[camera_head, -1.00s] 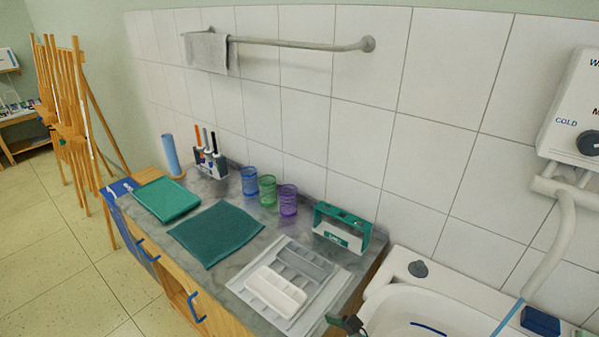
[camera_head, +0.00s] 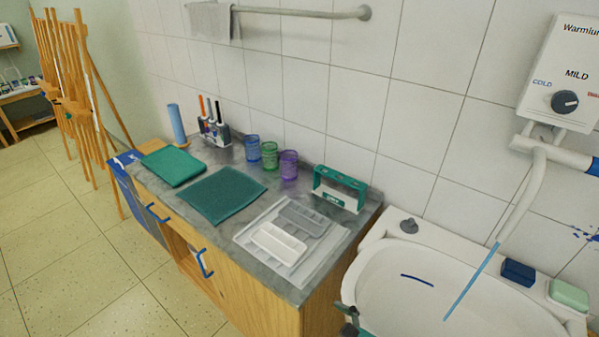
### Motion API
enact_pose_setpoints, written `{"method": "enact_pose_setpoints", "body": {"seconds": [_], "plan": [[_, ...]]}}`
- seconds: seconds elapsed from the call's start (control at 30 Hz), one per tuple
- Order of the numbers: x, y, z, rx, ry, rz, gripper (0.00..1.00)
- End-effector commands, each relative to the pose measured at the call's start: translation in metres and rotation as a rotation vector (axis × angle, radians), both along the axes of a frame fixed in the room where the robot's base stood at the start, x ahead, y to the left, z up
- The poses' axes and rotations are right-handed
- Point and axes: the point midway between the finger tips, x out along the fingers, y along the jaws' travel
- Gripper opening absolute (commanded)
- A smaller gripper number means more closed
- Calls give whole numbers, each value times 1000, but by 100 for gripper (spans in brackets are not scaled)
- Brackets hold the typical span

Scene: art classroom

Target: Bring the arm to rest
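A small dark part at the bottom edge, in front of the left rim of the white basin, looks like the tip of my gripper (camera_head: 349,322). The frame cuts it off, and its fingers cannot be made out. A bit of green shows beside it. I cannot tell whether it is open or shut, or whether it touches the basin (camera_head: 380,262). The rest of my arm is out of view.
A water heater (camera_head: 560,75) hangs above the basin.

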Motion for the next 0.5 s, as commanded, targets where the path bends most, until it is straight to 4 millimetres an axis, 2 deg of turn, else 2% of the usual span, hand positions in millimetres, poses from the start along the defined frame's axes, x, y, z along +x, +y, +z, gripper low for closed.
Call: {"method": "enact_pose_setpoints", "body": {"seconds": [0.27, 0.5], "plan": [[-39, -27, -37, -274, -175, -28, 100], [-98, -65, -65, -711, -380, -3, 100]]}}
